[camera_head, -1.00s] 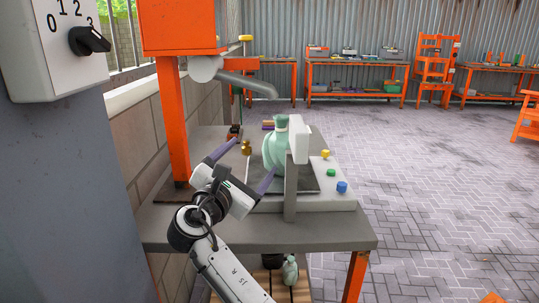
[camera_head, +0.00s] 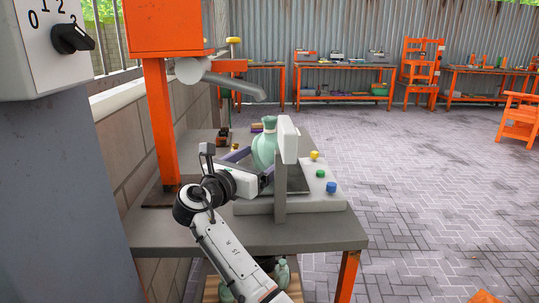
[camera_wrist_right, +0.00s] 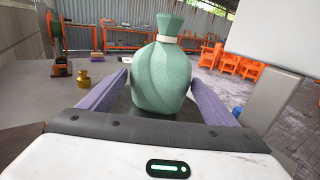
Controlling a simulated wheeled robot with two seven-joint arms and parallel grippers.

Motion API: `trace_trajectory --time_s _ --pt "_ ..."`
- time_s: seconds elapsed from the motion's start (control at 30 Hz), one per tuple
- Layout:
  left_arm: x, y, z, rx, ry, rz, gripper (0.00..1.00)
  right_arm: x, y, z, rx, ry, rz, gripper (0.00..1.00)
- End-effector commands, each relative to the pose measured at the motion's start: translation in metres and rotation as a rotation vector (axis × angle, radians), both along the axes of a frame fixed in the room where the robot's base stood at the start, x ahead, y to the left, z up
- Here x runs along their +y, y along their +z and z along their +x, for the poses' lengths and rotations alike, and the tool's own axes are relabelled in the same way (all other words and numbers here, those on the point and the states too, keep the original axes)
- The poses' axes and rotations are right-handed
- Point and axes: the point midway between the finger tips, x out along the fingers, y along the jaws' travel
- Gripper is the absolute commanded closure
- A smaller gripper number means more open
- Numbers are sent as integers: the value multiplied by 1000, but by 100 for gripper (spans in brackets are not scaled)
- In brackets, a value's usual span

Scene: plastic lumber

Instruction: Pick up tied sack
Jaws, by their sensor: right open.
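The tied sack (camera_head: 264,148) is light green with a pale tie round its neck. It stands upright on the dark plate of a white bench scale (camera_head: 310,201). My right gripper (camera_head: 254,160) is open at the sack. In the right wrist view the sack (camera_wrist_right: 163,75) stands between the two purple fingers of the gripper (camera_wrist_right: 160,95), one on each side; I cannot tell whether they touch it. The scale's upright panel hides part of the gripper in the head view. My left gripper is not in view.
The scale has yellow, green and blue buttons (camera_head: 331,187). An orange post (camera_head: 160,120) and grey spout (camera_head: 240,84) stand at the left. A brass weight (camera_wrist_right: 83,80) lies on the table (camera_head: 170,232). More green sacks (camera_head: 282,272) sit below. Paved floor at right is open.

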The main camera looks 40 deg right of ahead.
Motion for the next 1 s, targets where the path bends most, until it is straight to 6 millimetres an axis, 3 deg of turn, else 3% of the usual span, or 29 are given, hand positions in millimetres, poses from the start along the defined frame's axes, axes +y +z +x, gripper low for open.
trace_trajectory --time_s 0.2,0.47,0.8,1.0 --pt "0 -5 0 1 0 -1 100 -31 2 13 -1 -2 -2 17" --pt "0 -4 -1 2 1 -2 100 -34 2 15 0 0 -1 17" --pt "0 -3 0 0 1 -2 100 -34 5 15 -7 0 -5 72" --pt "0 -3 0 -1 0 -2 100 -34 6 15 -5 1 -4 72"
